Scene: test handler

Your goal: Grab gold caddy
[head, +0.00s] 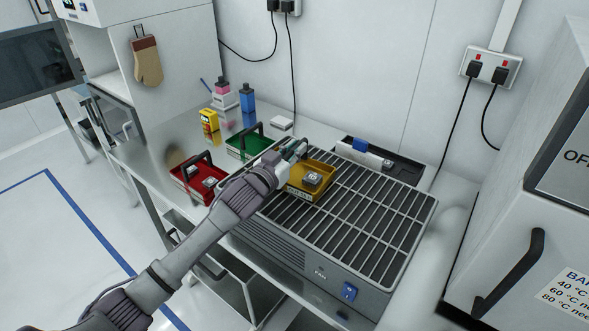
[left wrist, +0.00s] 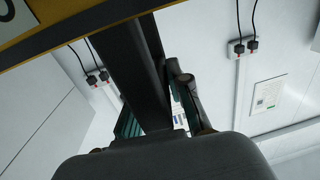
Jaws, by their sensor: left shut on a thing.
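The gold caddy (head: 322,192) is a shallow yellow tray with a small grey metal part (head: 312,178) in it. It is at the left end of the grey slatted rack in the head view. My left gripper (head: 292,150) is at its back left side. In the left wrist view my left gripper (left wrist: 155,122) is shut on the caddy's dark handle (left wrist: 128,65), and a yellow edge (left wrist: 90,30) crosses the top. I cannot tell whether the caddy touches the rack. My right gripper is not in view.
The slatted rack (head: 375,205) fills the bench's right part. A red caddy (head: 185,184) and a green caddy (head: 240,152) stand to the left. Bottles (head: 247,98) and a yellow box (head: 209,121) are behind. A dark tray (head: 405,168) lies behind the rack. A large cabinet (head: 520,200) stands right.

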